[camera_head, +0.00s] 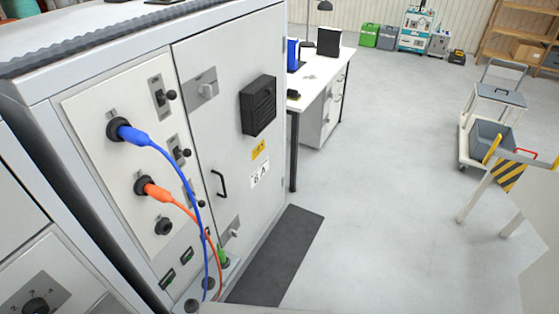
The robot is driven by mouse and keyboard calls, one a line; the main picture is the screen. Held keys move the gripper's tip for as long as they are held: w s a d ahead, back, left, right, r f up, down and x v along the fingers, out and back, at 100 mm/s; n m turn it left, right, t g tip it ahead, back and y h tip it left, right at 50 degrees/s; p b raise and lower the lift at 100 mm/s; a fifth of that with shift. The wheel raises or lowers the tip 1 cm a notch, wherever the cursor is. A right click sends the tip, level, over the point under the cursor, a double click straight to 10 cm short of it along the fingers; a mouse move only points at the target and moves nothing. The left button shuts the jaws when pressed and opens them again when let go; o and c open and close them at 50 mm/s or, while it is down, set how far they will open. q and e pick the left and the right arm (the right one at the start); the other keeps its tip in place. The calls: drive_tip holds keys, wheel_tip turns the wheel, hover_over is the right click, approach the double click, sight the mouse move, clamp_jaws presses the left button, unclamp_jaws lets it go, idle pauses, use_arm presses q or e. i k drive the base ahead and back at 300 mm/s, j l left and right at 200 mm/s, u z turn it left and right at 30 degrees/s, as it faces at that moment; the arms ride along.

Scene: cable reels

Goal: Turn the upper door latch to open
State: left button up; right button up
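A grey cabinet door (222,130) stands shut on the right part of the cabinet front. The upper door latch (207,88) is a small knob on a grey plate near the door's top left. Its exact turn angle is hard to tell. A lower latch (230,233) sits near the door's bottom. A black handle (218,185) is between them on the door's left side. Neither of my grippers is in view.
Left of the door, a panel holds a blue plug (122,130) and an orange plug (148,188), whose cables hang down near the door's left edge. A dark mat (276,258) lies before the door. A white desk (322,78) stands beyond.

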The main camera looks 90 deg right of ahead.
sight(205, 90)
drive_tip(key=z, duration=0.5)
drive_tip(key=i+j+z, duration=0.1)
drive_tip(key=z, duration=0.4)
drive_tip(key=j+z, duration=0.2)
drive_tip(key=z, duration=0.3)
drive_tip(key=j+z, duration=0.1)
drive_tip(key=z, duration=0.35)
drive_tip(key=j+z, duration=0.15)
drive_tip(key=z, duration=0.35)
drive_tip(key=j+z, duration=0.1)
drive_tip(key=z, duration=0.4)
